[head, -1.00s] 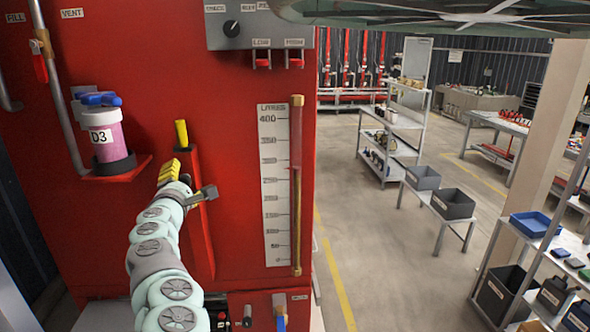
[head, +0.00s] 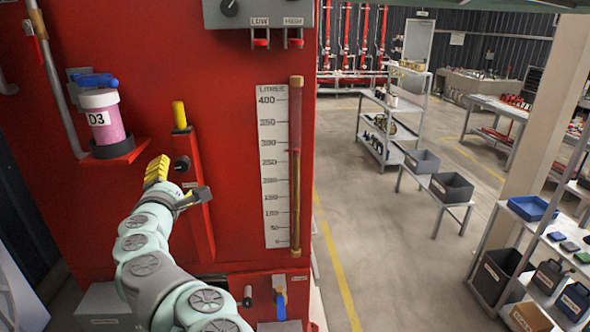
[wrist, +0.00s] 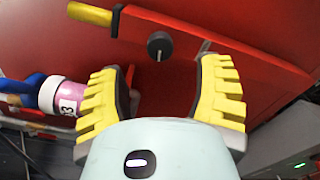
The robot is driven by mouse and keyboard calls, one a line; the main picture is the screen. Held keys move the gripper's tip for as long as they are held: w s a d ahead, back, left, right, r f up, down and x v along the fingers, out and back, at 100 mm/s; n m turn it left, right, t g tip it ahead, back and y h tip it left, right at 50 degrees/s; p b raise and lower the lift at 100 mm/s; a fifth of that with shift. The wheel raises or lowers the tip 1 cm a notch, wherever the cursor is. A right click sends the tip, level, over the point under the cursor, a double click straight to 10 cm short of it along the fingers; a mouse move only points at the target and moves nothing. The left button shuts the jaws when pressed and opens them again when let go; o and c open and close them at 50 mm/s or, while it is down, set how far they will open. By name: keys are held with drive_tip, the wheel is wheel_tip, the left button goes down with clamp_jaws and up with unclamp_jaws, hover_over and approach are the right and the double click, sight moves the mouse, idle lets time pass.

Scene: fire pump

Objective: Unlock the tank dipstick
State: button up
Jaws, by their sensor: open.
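The dipstick's yellow handle (head: 179,113) stands upright at the top of a red housing (head: 204,205) on the red tank front. A round black knob (head: 182,163) sticks out from the housing below the handle. My gripper (head: 176,184) is open and empty, just in front of and below the knob. In the wrist view, the knob (wrist: 160,44) lies between and beyond the yellow-padded fingers (wrist: 162,90), with no contact visible. The yellow handle (wrist: 90,14) shows at upper left there. The dipstick's shaft is hidden.
A pink bottle marked D3 (head: 103,123) with a blue top sits on a red shelf (head: 118,155) left of my gripper. A litre scale (head: 272,165) and sight tube (head: 295,165) are to the right. Open floor (head: 370,230) lies beyond the tank.

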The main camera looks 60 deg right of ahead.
drive_tip(key=shift+v, duration=2.3)
drive_tip(key=shift+s+d, duration=0.1)
